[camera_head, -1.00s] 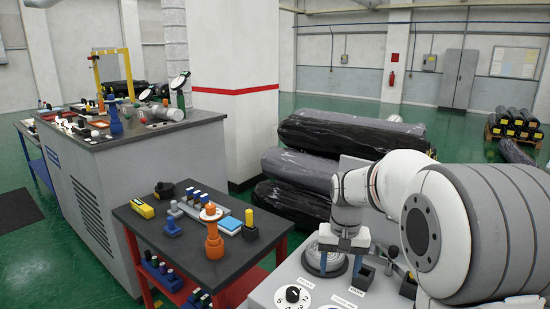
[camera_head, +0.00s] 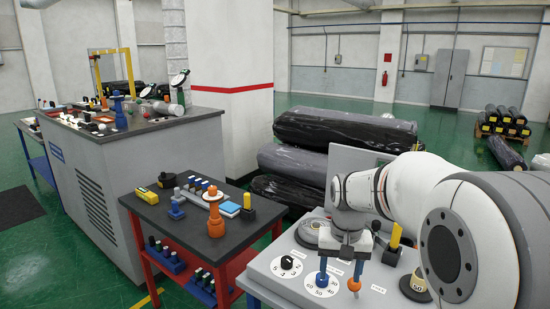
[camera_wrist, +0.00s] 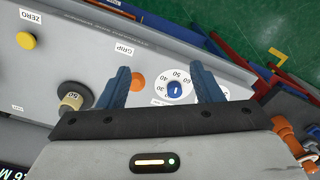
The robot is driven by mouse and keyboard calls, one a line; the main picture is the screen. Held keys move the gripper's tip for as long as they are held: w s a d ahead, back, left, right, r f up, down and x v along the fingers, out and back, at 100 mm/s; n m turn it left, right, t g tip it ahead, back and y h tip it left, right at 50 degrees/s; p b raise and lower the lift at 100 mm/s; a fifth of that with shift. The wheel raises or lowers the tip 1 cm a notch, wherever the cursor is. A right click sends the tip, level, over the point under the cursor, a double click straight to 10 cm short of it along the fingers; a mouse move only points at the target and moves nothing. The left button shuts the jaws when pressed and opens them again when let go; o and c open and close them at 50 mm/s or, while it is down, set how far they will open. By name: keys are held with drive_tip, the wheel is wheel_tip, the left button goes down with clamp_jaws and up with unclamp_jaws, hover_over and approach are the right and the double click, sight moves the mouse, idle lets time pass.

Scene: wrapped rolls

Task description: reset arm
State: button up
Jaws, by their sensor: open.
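My gripper (camera_head: 340,272) is open and empty, with its two blue fingers pointing down over a grey control panel (camera_head: 281,264). In the wrist view the open fingers (camera_wrist: 163,66) reach out over the panel (camera_wrist: 60,28). A blue knob on a white dial (camera_wrist: 174,89) and an orange knob (camera_wrist: 137,81) show between the fingers. I cannot tell how far above the panel the fingertips are. My white and grey arm fills the right of the head view and hides part of the panel.
A dark-topped table (camera_head: 180,222) holding an orange handle (camera_head: 214,213) and small parts stands left of the panel. Wrapped rolls (camera_head: 340,130) lie behind it. A grey cabinet (camera_head: 130,160) stands farther left. Green floor is open at the back.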

drive_tip(key=s+f+n+t+b, duration=0.1)
drive_tip(key=s+f+b, duration=0.3)
drive_tip(key=s, duration=0.5)
drive_tip(key=s+f+t+b, duration=0.1)
drive_tip(key=s+f+b, duration=0.3)
drive_tip(key=s, duration=0.6)
drive_tip(key=shift+d+f+n, duration=0.15)
drive_tip(key=shift+f+n, duration=0.25)
drive_tip(key=shift+f, duration=0.1)
drive_tip(key=shift+s, duration=0.1)
drive_tip(key=shift+c, duration=0.6)
